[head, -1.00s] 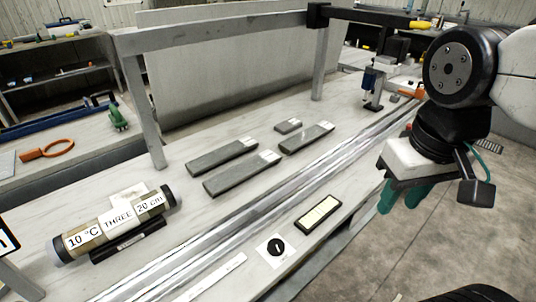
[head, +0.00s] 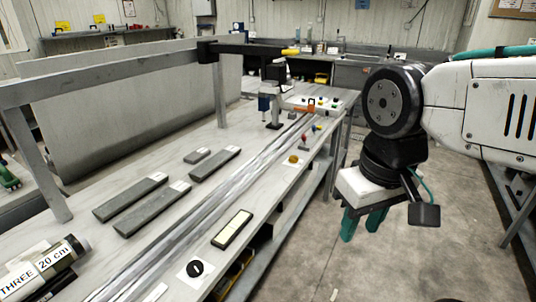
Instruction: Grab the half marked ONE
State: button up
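A cylindrical core liner (head: 48,268) labelled THREE and 20 cm lies at the bottom left of the bench, cut off by the picture's left edge. No half marked ONE can be read in this view. My gripper (head: 360,230) hangs at the right, beyond the bench's front edge and over the floor. Its two teal fingers point down with a gap between them, and nothing shows between them. It is well apart from the liner.
Several grey slabs (head: 140,212) lie on the bench (head: 110,260). A long metal rail (head: 190,215) runs along it. A black-framed tray (head: 232,228) and a black disc (head: 195,268) lie near the front edge. A frame post (head: 219,95) stands behind. Floor at right is clear.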

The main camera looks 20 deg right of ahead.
aim_at(198, 174)
jog(key=z, duration=0.35)
jog(key=k, duration=0.8)
jog(key=z, duration=0.9)
jog(key=i, duration=2.2)
jog(key=u, duration=1.35)
jog(key=i, duration=0.7)
jog(key=u, duration=0.75)
